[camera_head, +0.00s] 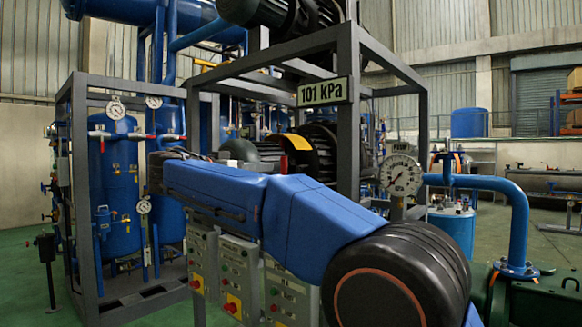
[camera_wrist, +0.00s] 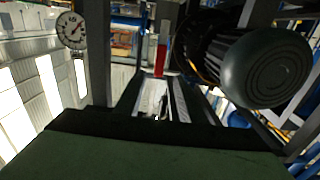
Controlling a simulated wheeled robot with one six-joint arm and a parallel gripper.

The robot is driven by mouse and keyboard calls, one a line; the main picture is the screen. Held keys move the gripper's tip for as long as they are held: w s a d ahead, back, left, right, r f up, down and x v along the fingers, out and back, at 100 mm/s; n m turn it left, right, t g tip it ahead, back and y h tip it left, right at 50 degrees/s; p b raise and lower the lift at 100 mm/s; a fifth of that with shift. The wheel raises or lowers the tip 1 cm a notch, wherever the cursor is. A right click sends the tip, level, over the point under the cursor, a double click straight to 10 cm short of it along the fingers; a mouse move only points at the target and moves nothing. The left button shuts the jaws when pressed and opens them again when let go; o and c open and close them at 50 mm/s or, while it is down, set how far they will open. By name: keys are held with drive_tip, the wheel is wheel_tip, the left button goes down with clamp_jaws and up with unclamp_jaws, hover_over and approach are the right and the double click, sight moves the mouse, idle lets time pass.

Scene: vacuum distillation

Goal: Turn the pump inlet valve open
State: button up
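A red handle (camera_wrist: 161,54) stands upright in the wrist view, just beyond the ends of my gripper's fingers; I take it to be the pump inlet valve's lever. A small red piece (camera_head: 284,164) also shows above my blue arm in the head view, and it may be the same handle. My gripper (camera_wrist: 154,76) has its two fingers apart with a bright gap between them. I cannot tell whether a finger touches the handle. In the head view my arm hides the gripper and the valve body.
A dark motor (camera_wrist: 262,68) is close on the right in the wrist view. A round gauge (camera_wrist: 72,30) is at upper left. In the head view, a grey frame (camera_head: 348,130) carries a 101 kPa sign (camera_head: 323,92), with a pump gauge (camera_head: 401,175) and blue pipe (camera_head: 518,225) to the right.

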drive_tip(key=x, duration=1.5)
drive_tip(key=shift+d, duration=0.1)
drive_tip(key=shift+c, duration=0.6)
clamp_jaws()
